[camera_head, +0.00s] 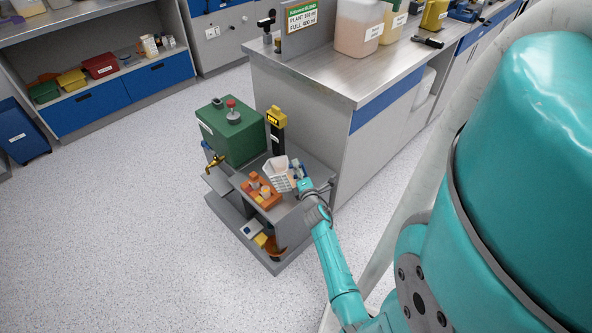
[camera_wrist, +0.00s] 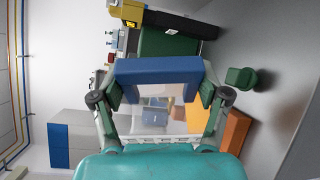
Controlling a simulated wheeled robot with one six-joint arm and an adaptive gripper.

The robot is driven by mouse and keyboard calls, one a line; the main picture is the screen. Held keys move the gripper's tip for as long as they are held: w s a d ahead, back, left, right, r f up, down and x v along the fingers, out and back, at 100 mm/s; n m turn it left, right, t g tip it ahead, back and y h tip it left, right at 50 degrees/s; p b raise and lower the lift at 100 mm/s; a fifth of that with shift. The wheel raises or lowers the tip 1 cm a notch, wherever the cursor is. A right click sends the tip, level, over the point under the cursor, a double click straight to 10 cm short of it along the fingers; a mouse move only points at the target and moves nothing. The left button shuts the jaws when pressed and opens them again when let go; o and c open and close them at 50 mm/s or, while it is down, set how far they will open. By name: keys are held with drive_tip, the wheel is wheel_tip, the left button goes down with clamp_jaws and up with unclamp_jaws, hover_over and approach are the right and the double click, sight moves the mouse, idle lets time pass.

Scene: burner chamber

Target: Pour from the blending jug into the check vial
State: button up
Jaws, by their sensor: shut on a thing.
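The blending jug, a pale translucent vessel (camera_head: 277,170), is held above the cart's top, just behind the orange rack. It looks tilted in the head view. In the wrist view its blue handle (camera_wrist: 158,68) lies between the green finger pads of my gripper (camera_wrist: 161,92), which is shut on it. My gripper (camera_head: 300,182) comes in from the right of the jug in the head view. The orange rack (camera_head: 250,194) holds small pale-capped vials; I cannot tell which is the check vial. The rack's orange side also shows at the right of the wrist view (camera_wrist: 235,131). No pouring stream is visible.
A green tank (camera_head: 232,138) with a brass tap (camera_head: 214,163) stands at the cart's back left. A black post with a yellow head (camera_head: 277,119) stands behind the jug. The steel counter (camera_head: 345,78) rises close behind the cart. Floor to the left is clear.

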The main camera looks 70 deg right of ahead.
sight(296, 176)
drive_tip(key=shift+w+a+f+m+t, duration=0.15)
drive_tip(key=shift+w+f+m, duration=0.15)
drive_tip(key=shift+f+m, duration=0.55)
drive_tip(key=shift+w+a+f+m+t, duration=0.15)
drive_tip(key=shift+w+f+m, duration=0.1)
drive_tip(key=shift+f+m, duration=0.55)
drive_tip(key=shift+d, duration=0.1)
